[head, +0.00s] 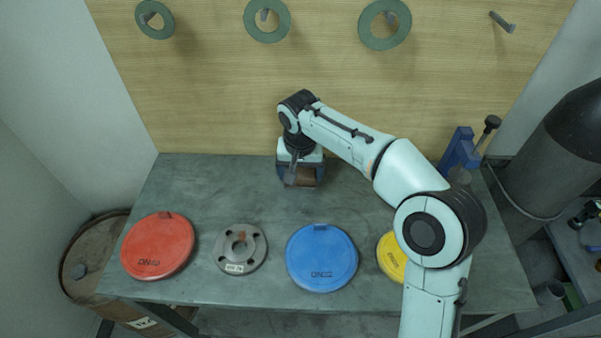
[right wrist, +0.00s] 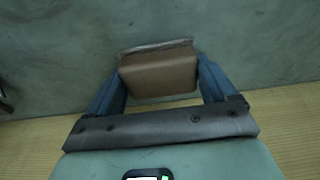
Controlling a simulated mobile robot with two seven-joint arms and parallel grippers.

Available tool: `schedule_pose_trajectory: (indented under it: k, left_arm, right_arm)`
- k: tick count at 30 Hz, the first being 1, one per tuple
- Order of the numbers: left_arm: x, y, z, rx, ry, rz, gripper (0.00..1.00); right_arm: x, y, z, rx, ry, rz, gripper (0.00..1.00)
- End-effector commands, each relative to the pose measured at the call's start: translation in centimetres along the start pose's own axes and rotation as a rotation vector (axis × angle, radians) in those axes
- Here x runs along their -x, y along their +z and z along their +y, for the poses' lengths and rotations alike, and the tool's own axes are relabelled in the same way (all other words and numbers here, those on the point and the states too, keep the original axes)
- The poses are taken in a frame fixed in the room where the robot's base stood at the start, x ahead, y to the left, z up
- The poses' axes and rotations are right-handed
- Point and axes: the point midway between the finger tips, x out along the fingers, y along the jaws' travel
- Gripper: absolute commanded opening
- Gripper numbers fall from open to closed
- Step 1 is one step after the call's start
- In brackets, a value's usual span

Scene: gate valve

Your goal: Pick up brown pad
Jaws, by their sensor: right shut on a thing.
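The brown pad (right wrist: 158,74) is a block with a grey layer along its far edge. In the right wrist view it sits between the two blue fingers of my right gripper (right wrist: 160,82), which is shut on it. In the head view the brown pad (head: 307,178) shows partly, under my right gripper (head: 303,180) near the back of the table. The gripper and wrist hide much of it there. I cannot tell whether the pad touches the table. My left gripper is not in view.
On the grey table (head: 200,200) lie a red disc (head: 158,246), a grey flange (head: 240,249), a blue disc (head: 321,258) and a yellow disc (head: 391,258) partly behind my arm. A blue vise-like tool (head: 460,152) stands at the back right. Green rings hang on the wooden wall.

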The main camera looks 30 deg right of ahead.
Motion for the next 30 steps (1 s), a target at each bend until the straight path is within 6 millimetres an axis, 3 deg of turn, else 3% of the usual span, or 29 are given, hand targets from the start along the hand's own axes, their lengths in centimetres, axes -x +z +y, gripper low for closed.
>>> schedule_pose_trajectory:
  k: [5, 18, 24, 30]
  left_arm:
    - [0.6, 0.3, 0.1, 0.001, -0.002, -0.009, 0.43]
    - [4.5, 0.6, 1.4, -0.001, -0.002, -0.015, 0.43]
    - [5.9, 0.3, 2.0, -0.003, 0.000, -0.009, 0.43]
    - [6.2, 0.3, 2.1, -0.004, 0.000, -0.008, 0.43]
  right_arm:
    - [3.0, -0.5, -0.1, 0.001, -0.004, 0.004, 0.54]
    - [15.2, -2.4, -0.1, 0.001, -0.004, 0.004, 0.54]
    - [18.2, -2.8, -0.1, 0.001, -0.001, 0.001, 0.54]
    - [19.1, -2.9, 0.0, 0.001, 0.000, 0.000, 0.54]
